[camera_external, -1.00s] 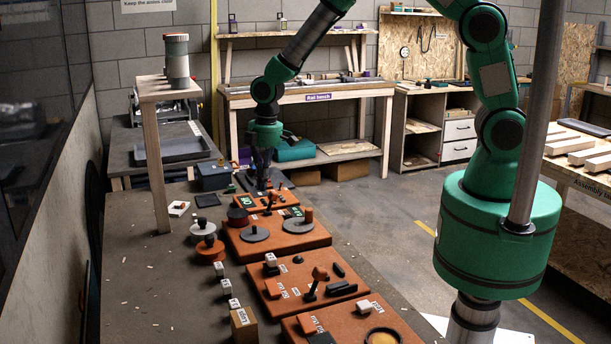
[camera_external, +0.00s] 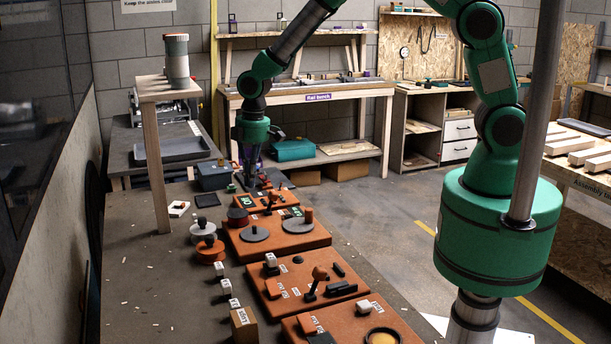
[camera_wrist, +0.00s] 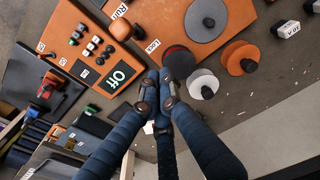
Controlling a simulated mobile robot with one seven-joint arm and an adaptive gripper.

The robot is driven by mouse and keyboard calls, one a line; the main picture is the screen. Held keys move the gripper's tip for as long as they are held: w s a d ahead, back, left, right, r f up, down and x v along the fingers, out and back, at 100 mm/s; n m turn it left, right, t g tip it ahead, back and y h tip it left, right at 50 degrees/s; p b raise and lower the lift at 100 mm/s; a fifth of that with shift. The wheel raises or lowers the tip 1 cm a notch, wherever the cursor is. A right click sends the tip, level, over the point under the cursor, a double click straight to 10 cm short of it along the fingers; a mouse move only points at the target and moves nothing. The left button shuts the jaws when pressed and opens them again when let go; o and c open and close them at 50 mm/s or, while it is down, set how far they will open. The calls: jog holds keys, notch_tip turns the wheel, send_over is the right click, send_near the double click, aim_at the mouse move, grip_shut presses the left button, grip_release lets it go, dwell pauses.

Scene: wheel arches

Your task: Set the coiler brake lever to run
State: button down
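The panel also has an Off display (camera_wrist: 118,75) and several small buttons. In the external view my gripper (camera_external: 249,181) hangs pointing down at the panel's far end.
Round knobbed pieces (camera_wrist: 203,83) lie beside the panels. A dark plate with a red part (camera_wrist: 49,82) is past the far end. The bench's left side is mostly clear.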

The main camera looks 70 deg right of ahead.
jog(key=s+d+r, duration=0.4)
jog(key=r, duration=0.3)
jog(key=shift+s+d+p, duration=0.35)
jog(key=shift+d+p, duration=0.05)
jog(key=shift+r, duration=0.1)
jog(key=shift+r, duration=0.1)
jog(key=s+d+r+m+t+b, duration=0.1)
jog(key=s+d+r+m, duration=0.15)
jog(key=s+r, duration=0.5)
jog(key=s+d+r+m+t, duration=0.1)
jog(key=s+d+r, duration=0.3)
jog(key=r, duration=0.7)
jog(key=s+d+r+m+t+b, duration=0.1)
jog(key=s+d+r+m, duration=0.1)
jog(key=s, duration=0.9)
jog(key=s+d+r+m+t+b, duration=0.1)
jog(key=s+d+r+m, duration=0.1)
jog(key=s, duration=0.9)
notch_tip(320, 180, up, 2)
jog(key=shift+s+d+r+m+t+h, duration=0.15)
jog(key=shift+s+r+m+t+h, duration=0.2)
jog(key=shift+m, duration=0.4)
jog(key=shift+f, duration=0.1)
